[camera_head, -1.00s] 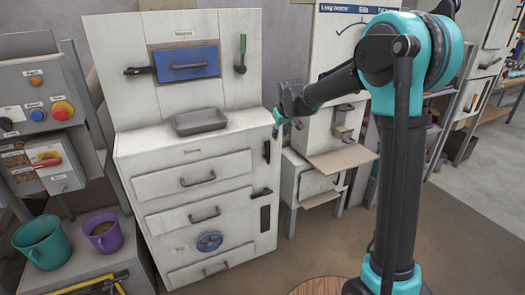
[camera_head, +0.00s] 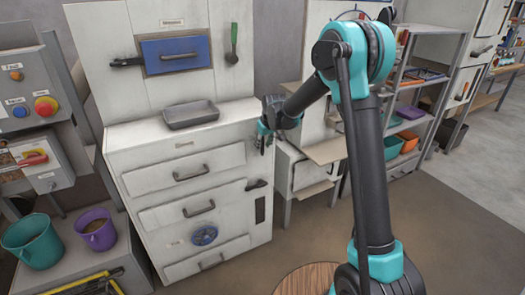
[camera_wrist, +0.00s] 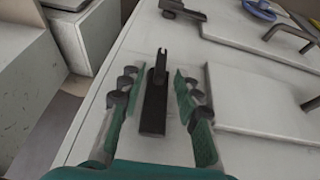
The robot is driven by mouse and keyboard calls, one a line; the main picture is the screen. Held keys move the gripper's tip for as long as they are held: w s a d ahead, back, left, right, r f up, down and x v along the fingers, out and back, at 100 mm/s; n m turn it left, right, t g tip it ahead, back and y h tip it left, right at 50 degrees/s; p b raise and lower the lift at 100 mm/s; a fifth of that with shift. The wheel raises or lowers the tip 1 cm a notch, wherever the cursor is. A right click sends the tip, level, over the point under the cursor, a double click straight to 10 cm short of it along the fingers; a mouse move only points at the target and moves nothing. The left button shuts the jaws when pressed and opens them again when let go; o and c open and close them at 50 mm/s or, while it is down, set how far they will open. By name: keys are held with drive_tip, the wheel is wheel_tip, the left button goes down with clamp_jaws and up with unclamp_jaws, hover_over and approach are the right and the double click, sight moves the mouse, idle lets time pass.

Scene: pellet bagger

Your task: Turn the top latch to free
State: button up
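The top latch (camera_wrist: 154,105) is a dark narrow plate with a slim lever at its upper end in the wrist view. It sits on the right edge of the white cabinet front (camera_head: 185,150). My gripper (camera_wrist: 158,85) is open, with its green-padded fingers on either side of the latch and visible gaps to both. In the head view my gripper (camera_head: 267,138) is at the cabinet's upper right edge and hides the top latch. A lower latch (camera_head: 257,184) sticks out sideways below it; it also shows at the top of the wrist view (camera_wrist: 182,12).
Drawer handles (camera_head: 190,173) and a blue wheel (camera_head: 204,235) are on the cabinet front. A grey tray (camera_head: 191,114) lies on its top. A machine with a tan shelf (camera_head: 327,150) stands close on the right. A teal bucket (camera_head: 37,240) and purple bucket (camera_head: 96,229) stand left.

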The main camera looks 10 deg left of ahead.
sight(263, 146)
drive_tip(key=shift+x, duration=2.1)
clamp_jaws()
drive_tip(key=shift+r, duration=0.1)
